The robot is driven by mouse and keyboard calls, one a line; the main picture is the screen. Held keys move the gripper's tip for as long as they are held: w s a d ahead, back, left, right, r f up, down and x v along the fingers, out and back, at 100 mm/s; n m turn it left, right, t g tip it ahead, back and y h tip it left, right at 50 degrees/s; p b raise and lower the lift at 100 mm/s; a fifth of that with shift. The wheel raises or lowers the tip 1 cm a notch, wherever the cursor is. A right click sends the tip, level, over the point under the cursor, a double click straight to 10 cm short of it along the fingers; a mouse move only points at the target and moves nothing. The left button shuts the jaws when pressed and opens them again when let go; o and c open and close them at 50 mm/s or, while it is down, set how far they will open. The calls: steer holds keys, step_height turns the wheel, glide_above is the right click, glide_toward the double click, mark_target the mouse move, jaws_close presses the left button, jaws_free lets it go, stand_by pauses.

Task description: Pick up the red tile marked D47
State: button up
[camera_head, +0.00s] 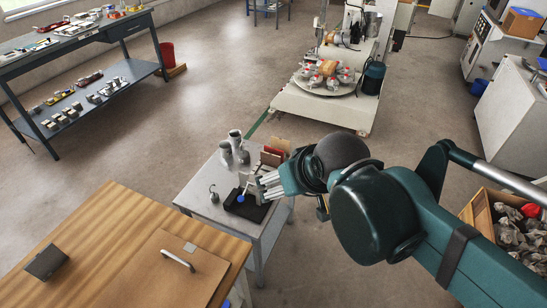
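A small red tile-like piece (271,150) shows in a wooden holder (278,144) at the back right of the small grey table (197,193). It is too small to read any marking on it, so I cannot tell if it is D47. My gripper (261,187) is over the right part of this table, in front of the holder in the picture, with its silver fingers pointing left. I see no red piece between the fingers. The fingers overlap in this view, so whether they are open or shut is unclear.
A black device (250,208) with a blue ball (240,198) lies just below my fingers in the picture. Grey cylinders (235,140) stand left of the holder, and a small hooked object (213,194) stands at the left. A wooden bench (110,220) adjoins in front.

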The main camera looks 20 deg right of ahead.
steer(key=shift+o, duration=0.5)
steer(key=shift+w+r, duration=0.1)
steer(key=shift+w, duration=0.05)
steer(key=w+d+f+m+g+p, duration=0.1)
steer(key=w+d+m+g+p, duration=0.15)
steer(key=w, duration=1.05)
steer(key=w+d+f+m+g+p, duration=0.1)
steer(key=w+d+f+m+g, duration=0.15)
steer(key=w, duration=1.15)
steer(key=w+d+f+m+p, duration=0.1)
steer(key=w+d+f, duration=0.1)
steer(key=w+f, duration=0.3)
steer(key=w+d+f+m+g+p, duration=0.1)
steer(key=w+d+f, duration=0.2)
steer(key=f, duration=0.8)
steer(key=w+d+f+m+g+p, duration=0.1)
steer(key=w+d+f+m, duration=0.1)
steer(key=w+f, duration=0.6)
steer(key=shift+d, duration=0.15)
steer(key=shift+w+d+f, duration=0.1)
steer(key=shift+f, duration=0.2)
